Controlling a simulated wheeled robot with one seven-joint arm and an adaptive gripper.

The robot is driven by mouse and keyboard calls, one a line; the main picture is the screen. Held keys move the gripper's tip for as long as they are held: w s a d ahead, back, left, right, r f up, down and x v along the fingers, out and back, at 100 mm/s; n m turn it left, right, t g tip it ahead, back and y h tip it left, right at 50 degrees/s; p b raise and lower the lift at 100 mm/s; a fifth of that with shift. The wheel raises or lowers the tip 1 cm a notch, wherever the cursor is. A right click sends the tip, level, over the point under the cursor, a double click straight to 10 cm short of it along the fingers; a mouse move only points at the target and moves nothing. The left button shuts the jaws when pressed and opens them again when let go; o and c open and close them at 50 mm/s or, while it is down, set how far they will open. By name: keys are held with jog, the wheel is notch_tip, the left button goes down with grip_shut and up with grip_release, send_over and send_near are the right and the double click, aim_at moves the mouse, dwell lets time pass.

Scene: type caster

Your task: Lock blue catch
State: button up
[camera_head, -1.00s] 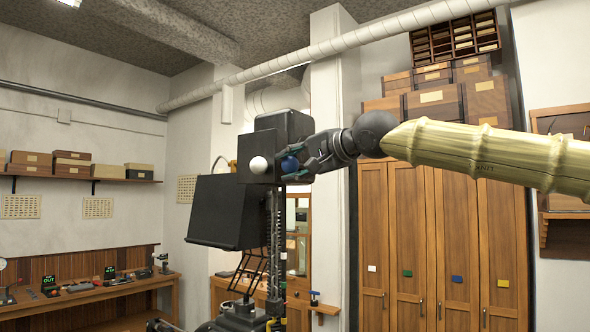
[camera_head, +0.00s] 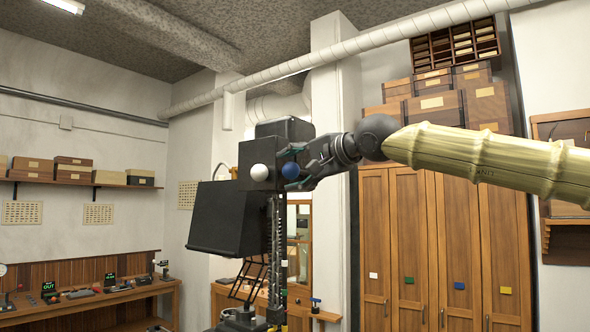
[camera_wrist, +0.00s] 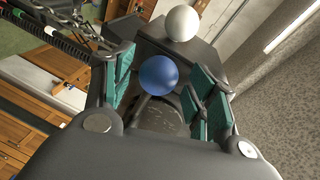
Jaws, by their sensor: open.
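The blue catch shows as a round blue knob (camera_head: 290,170) on the side of the black type caster (camera_head: 228,215). A white knob (camera_head: 259,172) sits left of it. My gripper (camera_head: 298,168) reaches in from the right at the knob's height. In the wrist view the blue knob (camera_wrist: 158,75) lies between the open green-padded fingers (camera_wrist: 164,84), nearer the left pads. A gap shows between the knob and the right pads; whether the left pads touch it I cannot tell. The white knob (camera_wrist: 181,23) is just beyond the fingertips.
The caster's dark body stands close around the fingers. A chain and toothed rail (camera_wrist: 40,40) run along the left in the wrist view. A workbench (camera_head: 95,296) stands at the far left. Wooden cabinets (camera_head: 445,240) stand behind my arm, with open air before them.

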jog(key=v, duration=1.2)
dwell(0.4)
